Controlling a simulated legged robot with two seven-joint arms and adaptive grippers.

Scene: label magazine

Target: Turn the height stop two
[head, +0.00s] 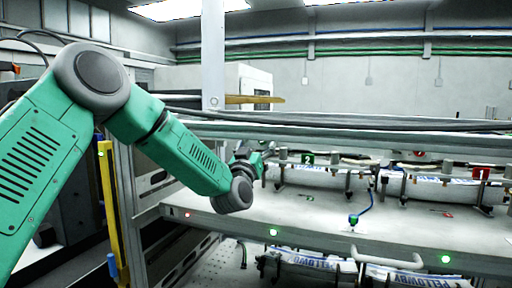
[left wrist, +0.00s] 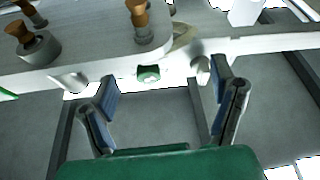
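A green plate marked 2 (head: 307,159) stands on the magazine at the far side of the bench. Small grey posts stand beside it; I cannot tell which part is height stop two. In the left wrist view a small green and black piece (left wrist: 148,73) sits under the edge of a pale plate, beyond the fingers. My left gripper (left wrist: 163,82) is open and empty, with its two blue-padded fingers wide apart. In the head view it is small and partly hidden by my wrist, left of the plate marked 2. My right gripper is not in view.
Brown-orange knobs (left wrist: 138,14) stand on the pale plate (left wrist: 90,52). A red plate marked 1 (head: 480,174) is at the right. A long rail (head: 350,142) crosses above the bench (head: 310,225).

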